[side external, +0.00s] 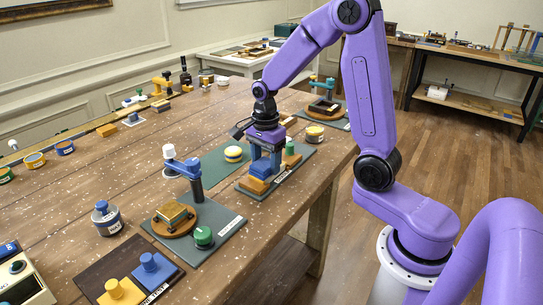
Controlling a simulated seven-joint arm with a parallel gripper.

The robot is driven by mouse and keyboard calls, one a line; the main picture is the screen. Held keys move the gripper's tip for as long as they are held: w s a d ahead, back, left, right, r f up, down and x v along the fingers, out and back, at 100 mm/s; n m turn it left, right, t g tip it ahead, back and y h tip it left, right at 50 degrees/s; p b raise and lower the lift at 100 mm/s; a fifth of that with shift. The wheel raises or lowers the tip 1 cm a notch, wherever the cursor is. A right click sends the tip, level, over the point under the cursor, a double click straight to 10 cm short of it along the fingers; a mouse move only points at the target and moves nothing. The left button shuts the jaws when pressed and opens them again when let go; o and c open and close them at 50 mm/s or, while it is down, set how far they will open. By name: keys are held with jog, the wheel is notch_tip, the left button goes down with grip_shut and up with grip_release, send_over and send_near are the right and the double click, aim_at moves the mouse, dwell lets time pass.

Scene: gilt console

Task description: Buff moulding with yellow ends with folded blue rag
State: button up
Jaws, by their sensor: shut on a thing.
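My gripper (266,156) points down over a dark green mat at the middle right of the table. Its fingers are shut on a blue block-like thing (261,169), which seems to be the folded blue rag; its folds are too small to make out. A yellow-orange block (252,186) lies just in front of and below the blue thing; I cannot tell whether they touch. A long wooden strip (75,137) runs along the table's far side, with yellow-orange pieces on or beside it. I cannot tell whether this strip is the moulding with yellow ends.
A green-topped piece (290,148) stands close to the right of my gripper. A blue-armed stand (194,180) rises nearer the front, beside a round wooden plate (176,230). The table's middle left (60,205) is mostly clear.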

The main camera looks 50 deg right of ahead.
jog(key=shift+a, duration=0.95)
jog(key=shift+d, duration=4)
jog(key=shift+a, duration=4.15)
jog(key=shift+d, duration=4.3)
jog(key=shift+a, duration=4.35)
jog(key=shift+d+r, duration=0.1)
jog(key=shift+r, duration=3.8)
